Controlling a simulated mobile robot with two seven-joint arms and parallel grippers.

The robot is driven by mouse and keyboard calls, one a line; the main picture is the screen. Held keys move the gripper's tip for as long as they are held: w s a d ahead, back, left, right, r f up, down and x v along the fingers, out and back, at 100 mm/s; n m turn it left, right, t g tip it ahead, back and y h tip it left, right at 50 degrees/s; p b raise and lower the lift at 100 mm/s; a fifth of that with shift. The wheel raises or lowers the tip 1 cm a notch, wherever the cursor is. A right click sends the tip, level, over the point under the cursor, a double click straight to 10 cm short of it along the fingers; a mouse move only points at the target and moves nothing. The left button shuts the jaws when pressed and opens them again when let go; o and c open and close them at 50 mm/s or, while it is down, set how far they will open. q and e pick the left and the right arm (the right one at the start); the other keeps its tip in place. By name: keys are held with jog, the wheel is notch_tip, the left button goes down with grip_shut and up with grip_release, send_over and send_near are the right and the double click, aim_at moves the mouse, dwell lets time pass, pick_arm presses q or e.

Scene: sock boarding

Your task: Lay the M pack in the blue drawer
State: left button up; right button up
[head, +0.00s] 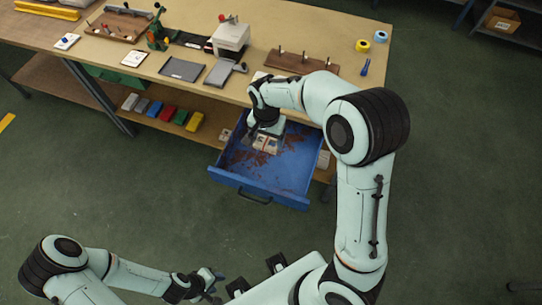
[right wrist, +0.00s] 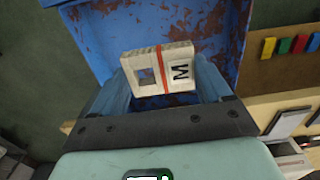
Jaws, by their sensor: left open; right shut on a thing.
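The blue drawer (head: 295,172) is pulled out from under the workbench, its inside worn with rust-brown patches. My right gripper (head: 265,130) reaches down over it. In the right wrist view, the M pack (right wrist: 181,72), pale with a red band, a small window and a black M, is between the fingers of my right gripper, with the drawer (right wrist: 205,22) behind it. The pack (head: 266,144) also shows below the gripper in the head view; I cannot tell whether it touches the drawer floor. My left gripper (head: 210,287) is open and empty, low over the floor.
The workbench (head: 345,87) carries a press (head: 231,37), a peg board (head: 300,63), dark trays and two tape rolls. Several coloured boxes (head: 167,113) line the shelf left of the drawer. Open floor lies in front.

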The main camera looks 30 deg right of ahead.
aim_at(268, 168)
notch_tip(268, 168, down, 17)
jog(key=shift+b, duration=0.6)
pick_arm(q)
jog(key=shift+s+f, duration=0.45)
jog(key=shift+f, duration=0.35)
pick_arm(e)
jog(key=shift+f, duration=0.2)
jog(key=o, duration=0.9)
pick_arm(q)
jog(key=shift+f, duration=0.1)
pick_arm(e)
jog(key=shift+o, duration=0.4)
jog(key=shift+r, duration=0.1)
